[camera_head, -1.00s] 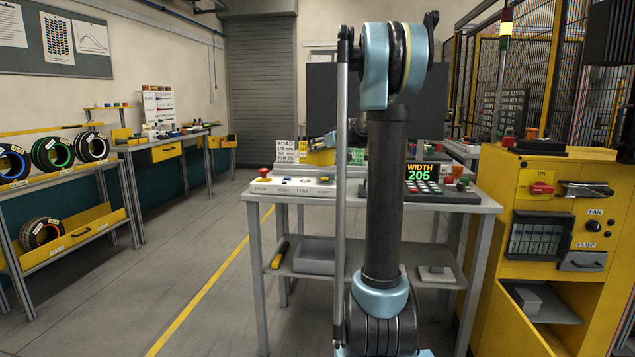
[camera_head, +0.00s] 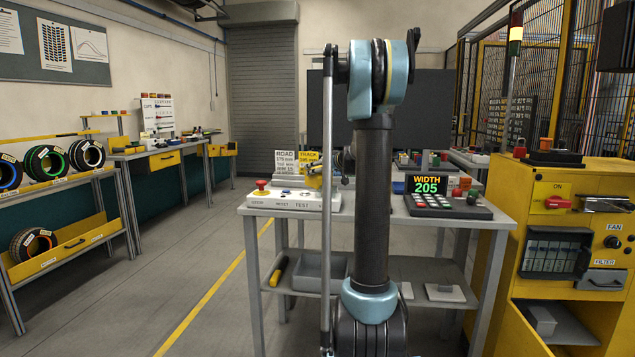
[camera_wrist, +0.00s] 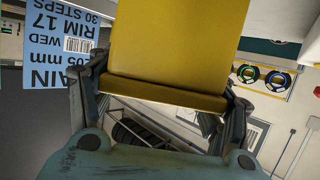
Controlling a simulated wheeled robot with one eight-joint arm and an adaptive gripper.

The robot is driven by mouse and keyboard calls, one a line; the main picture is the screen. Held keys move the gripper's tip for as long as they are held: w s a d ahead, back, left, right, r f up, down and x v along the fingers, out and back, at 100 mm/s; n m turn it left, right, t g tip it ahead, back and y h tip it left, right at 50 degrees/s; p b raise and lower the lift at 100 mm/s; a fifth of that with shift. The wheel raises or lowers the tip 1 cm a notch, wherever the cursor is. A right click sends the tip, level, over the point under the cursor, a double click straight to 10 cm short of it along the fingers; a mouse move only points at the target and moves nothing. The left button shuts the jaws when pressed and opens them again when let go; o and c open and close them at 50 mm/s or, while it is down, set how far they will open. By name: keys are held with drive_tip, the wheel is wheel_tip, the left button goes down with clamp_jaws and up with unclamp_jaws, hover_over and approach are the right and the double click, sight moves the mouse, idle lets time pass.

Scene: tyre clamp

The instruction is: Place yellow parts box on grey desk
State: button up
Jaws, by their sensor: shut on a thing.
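The yellow parts box (camera_wrist: 178,45) fills the upper middle of the wrist view. My gripper (camera_wrist: 165,105) is shut on its near edge, one finger at each side. In the head view my gripper is mostly hidden behind my arm, and I cannot clearly make out the box there. A grey desk (camera_head: 465,222) stands ahead in the head view, behind my arm. Its middle is hidden by the arm. I cannot tell how far the box is from its top.
A white button panel (camera_head: 292,201) sits on the desk's left, with signs behind it. A keypad with a WIDTH 205 display (camera_head: 428,184) sits on the right. A yellow machine cabinet (camera_head: 560,215) stands close at the right. A tyre rack (camera_head: 70,248) is at the left.

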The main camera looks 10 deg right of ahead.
sight(319, 177)
drive_tip(key=shift+f, duration=1.9)
drive_tip(key=o, duration=1.2)
drive_tip(key=v, duration=1.2)
drive_tip(key=shift+s, duration=0.1)
